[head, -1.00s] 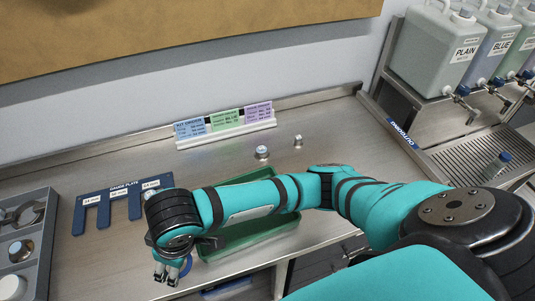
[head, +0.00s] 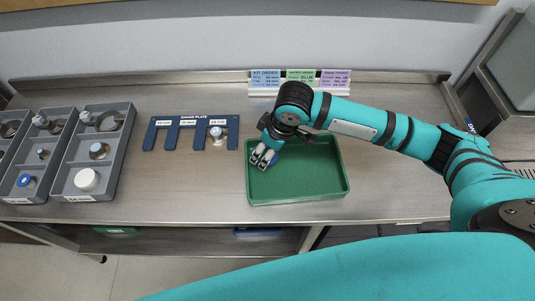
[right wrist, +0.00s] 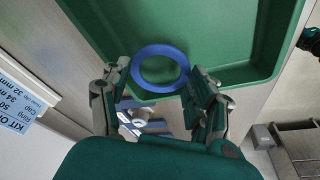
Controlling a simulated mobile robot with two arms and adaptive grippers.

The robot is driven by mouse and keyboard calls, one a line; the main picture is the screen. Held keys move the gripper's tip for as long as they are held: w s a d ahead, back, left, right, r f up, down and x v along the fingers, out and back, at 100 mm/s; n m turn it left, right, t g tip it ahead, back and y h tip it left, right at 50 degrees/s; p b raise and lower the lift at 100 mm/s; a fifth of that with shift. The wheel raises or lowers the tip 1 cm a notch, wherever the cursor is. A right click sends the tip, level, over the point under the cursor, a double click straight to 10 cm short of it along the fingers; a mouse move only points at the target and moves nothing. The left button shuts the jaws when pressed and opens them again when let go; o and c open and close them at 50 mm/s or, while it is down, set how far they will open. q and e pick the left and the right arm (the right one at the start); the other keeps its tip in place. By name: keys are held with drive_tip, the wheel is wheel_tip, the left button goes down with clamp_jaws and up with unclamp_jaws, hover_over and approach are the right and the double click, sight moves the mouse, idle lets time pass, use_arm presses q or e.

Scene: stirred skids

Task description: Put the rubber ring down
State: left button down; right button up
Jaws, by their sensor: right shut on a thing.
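The rubber ring (right wrist: 137,70) is a flat blue ring, seen between the fingertips of my right gripper (right wrist: 158,72) in the right wrist view. The gripper is shut on it, with a finger at each side. In the head view my right gripper (head: 263,157) points down over the left part of a green tray (head: 322,195). The ring is mostly hidden by the fingers there. The tray (right wrist: 240,76) also shows behind the ring in the right wrist view, and its visible floor is bare. I cannot tell the exact height of the ring over the tray. My left gripper is not in view.
A blue gauge plate (head: 190,123) with slots lies left of the tray, with a small capped jar (head: 216,133) at it. Grey divided bins (head: 112,151) with parts stand at the far left. Coloured order cards (head: 300,80) stand behind the tray. The counter right of the tray is clear.

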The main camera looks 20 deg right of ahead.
wheel_tip(320, 180, down, 2)
drive_tip(key=shift+f, duration=0.55)
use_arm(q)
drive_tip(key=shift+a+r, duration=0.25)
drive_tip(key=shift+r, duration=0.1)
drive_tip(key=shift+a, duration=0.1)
use_arm(e)
drive_tip(key=shift+f, duration=0.15)
drive_tip(key=o, duration=0.8)
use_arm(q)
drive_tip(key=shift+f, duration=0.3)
use_arm(e)
drive_tip(key=v, duration=1.2)
